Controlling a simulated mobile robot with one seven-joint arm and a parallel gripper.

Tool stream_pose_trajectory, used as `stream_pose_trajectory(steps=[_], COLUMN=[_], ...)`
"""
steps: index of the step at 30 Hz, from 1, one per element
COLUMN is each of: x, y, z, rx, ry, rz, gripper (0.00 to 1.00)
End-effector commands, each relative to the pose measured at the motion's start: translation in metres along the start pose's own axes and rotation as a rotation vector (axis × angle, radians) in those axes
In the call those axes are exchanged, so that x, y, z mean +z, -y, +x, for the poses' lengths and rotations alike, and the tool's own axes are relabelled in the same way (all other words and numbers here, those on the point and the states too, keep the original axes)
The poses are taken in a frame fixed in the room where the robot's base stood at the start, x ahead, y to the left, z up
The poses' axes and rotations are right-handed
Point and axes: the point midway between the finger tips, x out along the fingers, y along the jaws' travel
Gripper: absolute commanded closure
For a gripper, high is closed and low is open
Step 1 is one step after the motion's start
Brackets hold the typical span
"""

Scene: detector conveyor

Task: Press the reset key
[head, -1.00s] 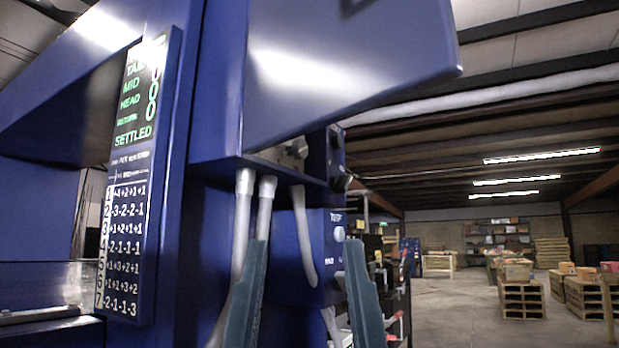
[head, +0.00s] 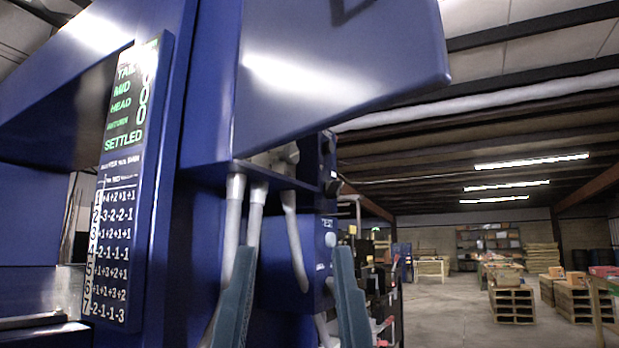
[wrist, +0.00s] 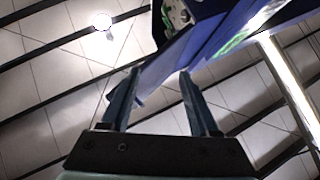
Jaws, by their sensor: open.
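A blue control box (head: 315,252) hangs under the overhanging blue machine housing. Its right part carries a round pale key (head: 330,240) under a label reading TEST. Lower down is a second, smaller label (head: 321,267), too small to read, with a key beside it largely hidden by my right finger. No key can be read as reset. My gripper (head: 292,256) is open and empty, its two blue-grey fingers pointing up in front of the box. In the wrist view, my gripper (wrist: 159,74) has open fingers below the blue housing (wrist: 200,45); no key is clear there.
A tall sign (head: 125,115) at left shows green words, SETTLED among them, above numbered rows. Grey conduits (head: 233,225) hang between sign and box. The blue housing (head: 330,85) juts out overhead. Pallets (head: 512,305) stand on open floor at right.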

Motion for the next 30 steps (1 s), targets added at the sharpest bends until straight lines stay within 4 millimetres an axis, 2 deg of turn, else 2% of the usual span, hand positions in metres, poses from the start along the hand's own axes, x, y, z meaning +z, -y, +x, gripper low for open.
stream_pose_trajectory(steps=[4,12,15,30], x=[0.0,0.0,0.0,0.0], y=[0.0,0.0,0.0,0.0], z=[0.0,0.0,0.0,0.0], rx=[0.0,0.0,0.0,0.0], ry=[0.0,0.0,0.0,0.0], rz=[0.0,0.0,0.0,0.0], gripper=[0.38,0.87,1.0,1.0])
